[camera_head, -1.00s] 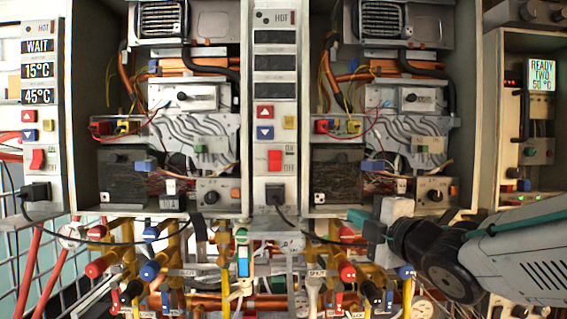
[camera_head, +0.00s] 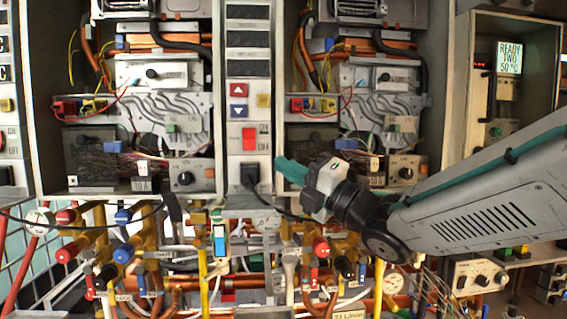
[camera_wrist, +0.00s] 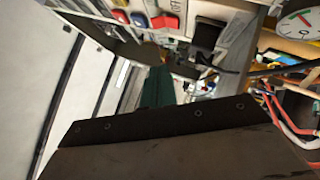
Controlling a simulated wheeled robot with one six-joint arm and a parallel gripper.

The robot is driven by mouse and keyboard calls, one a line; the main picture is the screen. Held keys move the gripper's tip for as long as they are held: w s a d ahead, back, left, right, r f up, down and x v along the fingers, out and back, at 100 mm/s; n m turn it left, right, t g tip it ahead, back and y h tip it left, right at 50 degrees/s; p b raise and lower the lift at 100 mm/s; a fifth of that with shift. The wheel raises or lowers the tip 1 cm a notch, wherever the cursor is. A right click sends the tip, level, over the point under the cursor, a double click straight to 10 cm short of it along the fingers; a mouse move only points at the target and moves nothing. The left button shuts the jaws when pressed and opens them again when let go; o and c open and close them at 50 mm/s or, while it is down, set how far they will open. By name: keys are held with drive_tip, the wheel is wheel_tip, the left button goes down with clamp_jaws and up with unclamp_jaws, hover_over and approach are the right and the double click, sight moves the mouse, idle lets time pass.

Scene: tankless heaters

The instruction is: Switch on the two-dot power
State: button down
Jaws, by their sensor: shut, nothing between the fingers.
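The middle control panel (camera_head: 247,100) has dark displays and a red rocker switch (camera_head: 249,138) marked ON and OFF. Its top dots are outside the current head view. Which way the rocker is pressed is too small to tell. My gripper (camera_head: 283,167) is shut and empty, its teal fingertips just right of the panel and below the switch, apart from it. In the wrist view the teal fingers (camera_wrist: 158,86) point up toward the panel, and the red switch (camera_wrist: 165,20) lies above them.
A black plug (camera_head: 250,176) with a cable sits below the switch, close to my fingertips. Blue and red buttons (camera_head: 239,90) are above it. Open heater cabinets with wires flank the panel. Pipes and red valves (camera_head: 320,247) fill the space below. A right display (camera_head: 509,57) reads READY TWO.

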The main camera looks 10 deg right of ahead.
sight(243, 132)
drive_tip(key=shift+w+a+r, duration=0.8)
drive_tip(key=shift+w+a, duration=0.05)
drive_tip(key=shift+w, duration=0.55)
drive_tip(key=shift+w+a+r, duration=0.75)
drive_tip(key=shift+w+a, duration=0.1)
drive_tip(key=shift+w, duration=0.55)
drive_tip(key=shift+w+a+r, duration=0.8)
drive_tip(key=shift+w+a, duration=0.05)
drive_tip(key=shift+w, duration=0.55)
drive_tip(key=shift+a, duration=0.1)
